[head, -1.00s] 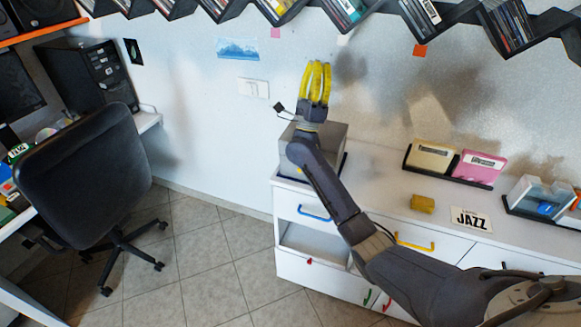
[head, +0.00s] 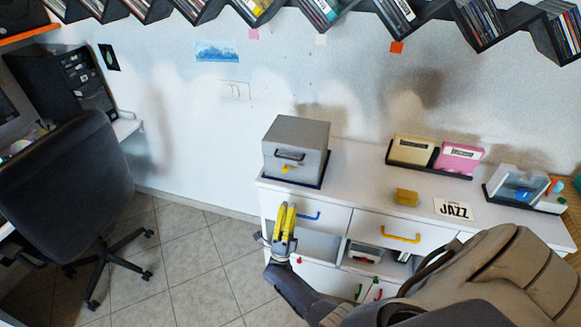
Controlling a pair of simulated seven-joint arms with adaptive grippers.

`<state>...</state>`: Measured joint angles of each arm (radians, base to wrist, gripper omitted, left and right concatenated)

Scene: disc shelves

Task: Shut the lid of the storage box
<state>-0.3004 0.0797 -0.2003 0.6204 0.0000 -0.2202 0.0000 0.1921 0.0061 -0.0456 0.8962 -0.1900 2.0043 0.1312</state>
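The storage box (head: 300,142) is a grey metal box on the left end of the white cabinet, with a dark handle and a yellow latch on its front. Its lid (head: 298,130) looks down on the box, with no visible gap. My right gripper (head: 285,214) has yellow fingers and is in front of the cabinet, below the box in the picture and apart from it. Its fingers are close together and nothing shows between them; whether they are fully shut is unclear. My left gripper is out of view.
The white cabinet (head: 350,170) holds beige and pink disc boxes, a yellow block (head: 407,197), a JAZZ card (head: 453,209) and a clear case at right. Zigzag disc shelves (head: 330,12) hang above. An office chair (head: 75,180) stands left. Floor between is free.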

